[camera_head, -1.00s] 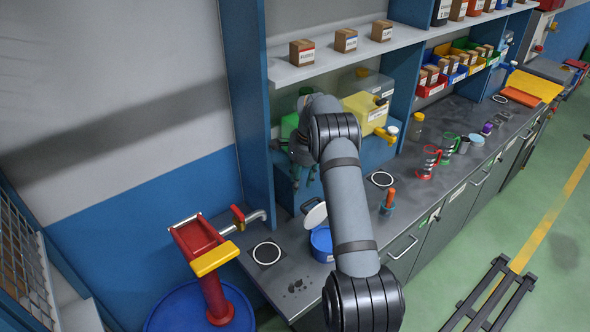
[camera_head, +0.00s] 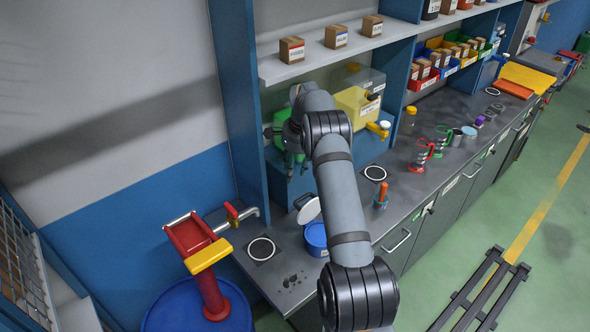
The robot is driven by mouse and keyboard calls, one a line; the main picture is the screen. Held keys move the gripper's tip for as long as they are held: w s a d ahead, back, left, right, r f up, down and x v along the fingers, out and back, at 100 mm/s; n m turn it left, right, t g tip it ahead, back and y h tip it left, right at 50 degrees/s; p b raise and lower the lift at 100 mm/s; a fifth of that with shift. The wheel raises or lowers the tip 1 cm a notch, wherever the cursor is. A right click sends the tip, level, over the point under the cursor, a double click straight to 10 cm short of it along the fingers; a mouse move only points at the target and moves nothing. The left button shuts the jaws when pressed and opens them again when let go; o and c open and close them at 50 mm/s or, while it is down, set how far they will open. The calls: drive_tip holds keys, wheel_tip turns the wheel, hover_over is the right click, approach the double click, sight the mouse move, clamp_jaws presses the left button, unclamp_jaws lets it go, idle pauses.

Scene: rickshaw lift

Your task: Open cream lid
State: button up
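A blue tub (camera_head: 316,238) stands on the grey counter, partly covered by my arm. A round whitish lid (camera_head: 308,210) is tilted up at the tub's back left edge, so the tub looks open. I take this as the cream tub and its lid, though no label is readable. My gripper (camera_head: 293,157) is behind and above the lid, in front of the blue shelf step, apart from the lid. It is small, dark and partly hidden by my arm, and I cannot tell its finger opening.
An orange-handled tool (camera_head: 381,195) stands to the right. Green and yellow containers (camera_head: 356,107) sit on the step behind. The counter has free room around a ringed spot (camera_head: 261,249).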

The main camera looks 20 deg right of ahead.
wheel_tip(320, 180, up, 8)
drive_tip(key=s, duration=0.1)
drive_tip(key=shift+s+d, duration=0.2)
drive_tip(key=shift+c, duration=0.5)
